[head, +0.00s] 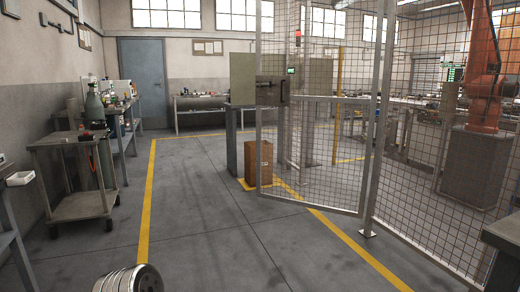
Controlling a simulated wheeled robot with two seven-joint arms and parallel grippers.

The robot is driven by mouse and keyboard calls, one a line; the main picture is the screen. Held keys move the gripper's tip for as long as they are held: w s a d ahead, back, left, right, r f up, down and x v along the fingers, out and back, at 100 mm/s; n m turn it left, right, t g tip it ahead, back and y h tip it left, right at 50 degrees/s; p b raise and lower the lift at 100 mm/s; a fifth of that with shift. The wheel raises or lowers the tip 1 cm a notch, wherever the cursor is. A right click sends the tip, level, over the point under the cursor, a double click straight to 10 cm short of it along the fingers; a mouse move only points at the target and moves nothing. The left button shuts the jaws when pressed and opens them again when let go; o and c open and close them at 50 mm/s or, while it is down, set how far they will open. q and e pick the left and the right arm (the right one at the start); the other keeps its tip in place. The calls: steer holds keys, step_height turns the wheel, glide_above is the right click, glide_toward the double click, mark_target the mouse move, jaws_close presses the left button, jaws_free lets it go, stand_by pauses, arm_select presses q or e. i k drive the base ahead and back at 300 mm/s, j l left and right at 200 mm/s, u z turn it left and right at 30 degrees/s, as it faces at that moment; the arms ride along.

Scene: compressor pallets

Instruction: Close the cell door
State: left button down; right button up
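The cell door (318,97) is a wire mesh panel in a grey metal frame, right of the middle in the head view. Its right edge is beside a grey fence post (378,120) with a foot plate on the floor. Its free edge is at the left and stands out from the fence line, so the door looks open. A dark handle (285,92) sits near mid-height. A post with a red lamp (298,36) and a small green-lit panel shows behind the mesh. Neither of my grippers is in view.
A brown box (252,160) stands on the floor by the door's free edge, partly behind its mesh. Mesh fence (430,190) runs to the lower right, with an orange robot arm (482,75) behind it. A cart (75,180) stands left. The middle floor is clear.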

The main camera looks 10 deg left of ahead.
mark_target(278, 95)
steer(key=i, duration=2.2)
steer(key=j+u, duration=0.05)
steer(key=j, duration=0.05)
